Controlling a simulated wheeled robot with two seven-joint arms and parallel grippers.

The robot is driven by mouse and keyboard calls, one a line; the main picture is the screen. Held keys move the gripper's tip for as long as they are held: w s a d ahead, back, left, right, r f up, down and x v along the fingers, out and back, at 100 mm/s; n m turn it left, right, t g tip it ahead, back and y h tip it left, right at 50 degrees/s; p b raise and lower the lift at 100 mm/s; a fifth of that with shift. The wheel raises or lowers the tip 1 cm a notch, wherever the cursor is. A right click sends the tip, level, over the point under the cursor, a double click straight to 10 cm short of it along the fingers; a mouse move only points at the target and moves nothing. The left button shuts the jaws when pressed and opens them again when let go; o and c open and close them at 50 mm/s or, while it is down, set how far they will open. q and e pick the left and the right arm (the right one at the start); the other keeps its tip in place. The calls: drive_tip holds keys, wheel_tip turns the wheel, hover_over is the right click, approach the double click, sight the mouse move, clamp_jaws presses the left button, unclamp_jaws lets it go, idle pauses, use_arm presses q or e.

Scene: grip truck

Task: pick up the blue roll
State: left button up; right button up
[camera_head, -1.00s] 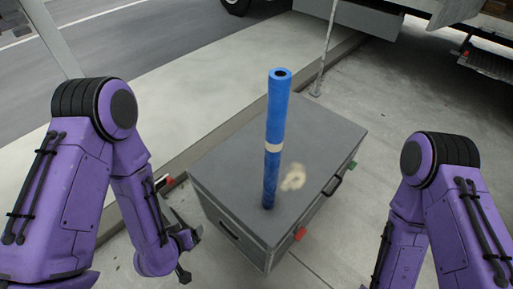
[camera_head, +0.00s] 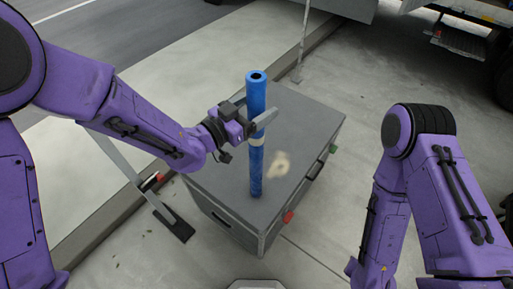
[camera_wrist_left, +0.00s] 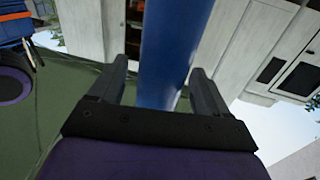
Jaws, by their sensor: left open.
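The blue roll (camera_head: 256,165) stands upright on the grey case (camera_head: 215,185), with a pale band around its middle. My left gripper (camera_head: 256,117) is open at the roll's upper half, just above the band. In the left wrist view the roll (camera_wrist_left: 172,50) runs between the two open fingers (camera_wrist_left: 160,90), with a gap visible on each side. My right arm is at the right of the head view; its lower end is partly out of frame and its fingers cannot be made out.
A beige patch or small object (camera_head: 280,165) is on the case top beside the roll. A thin pole (camera_head: 304,40) stands behind the case, and a metal stand foot (camera_head: 175,228) is at its left. A truck (camera_head: 465,45) is at the back right.

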use_arm(q)
drive_tip(key=shift+x, duration=1.05)
clamp_jaws()
